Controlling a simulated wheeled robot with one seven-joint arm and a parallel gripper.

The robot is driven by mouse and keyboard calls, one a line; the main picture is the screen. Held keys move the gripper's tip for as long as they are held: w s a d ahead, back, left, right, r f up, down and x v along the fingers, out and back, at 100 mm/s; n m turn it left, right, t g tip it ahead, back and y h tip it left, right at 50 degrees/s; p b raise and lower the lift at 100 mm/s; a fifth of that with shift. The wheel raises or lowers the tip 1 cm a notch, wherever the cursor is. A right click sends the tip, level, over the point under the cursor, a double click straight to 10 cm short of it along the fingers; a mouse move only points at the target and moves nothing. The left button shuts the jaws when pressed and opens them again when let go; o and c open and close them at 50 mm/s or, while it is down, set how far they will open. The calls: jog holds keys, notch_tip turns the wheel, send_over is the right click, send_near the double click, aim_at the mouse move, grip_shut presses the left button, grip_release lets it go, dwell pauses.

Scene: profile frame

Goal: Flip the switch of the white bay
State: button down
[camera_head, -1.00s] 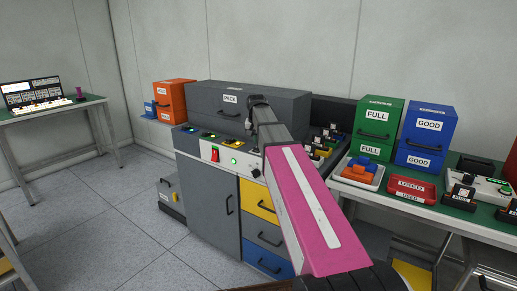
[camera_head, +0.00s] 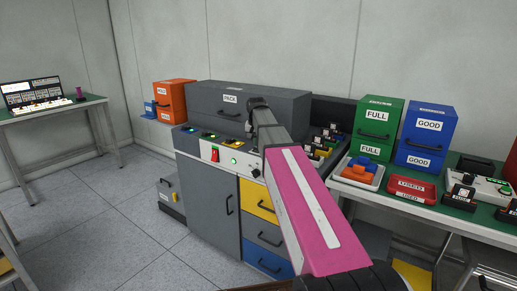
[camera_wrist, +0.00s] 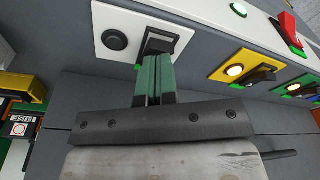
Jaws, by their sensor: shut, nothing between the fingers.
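In the wrist view the white bay's plate (camera_wrist: 103,18) carries a round dark lamp or button and, beside it, a black switch (camera_wrist: 162,42). My gripper (camera_wrist: 154,66) is shut and empty, its green fingers pressed together. Its tips are right at the lower edge of the switch, overlapping it in the picture; I cannot tell whether they touch. The fingers hide part of the switch. In the head view my arm covers the white bay and my fingers.
A red rocker (camera_wrist: 286,28) sits on the pale panel of the grey cabinet (camera_head: 208,200). Green and blue boxes stand to the right.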

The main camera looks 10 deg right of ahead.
jog(key=shift+f, duration=0.65)
dwell(0.3)
jog(key=shift+r, duration=3.55)
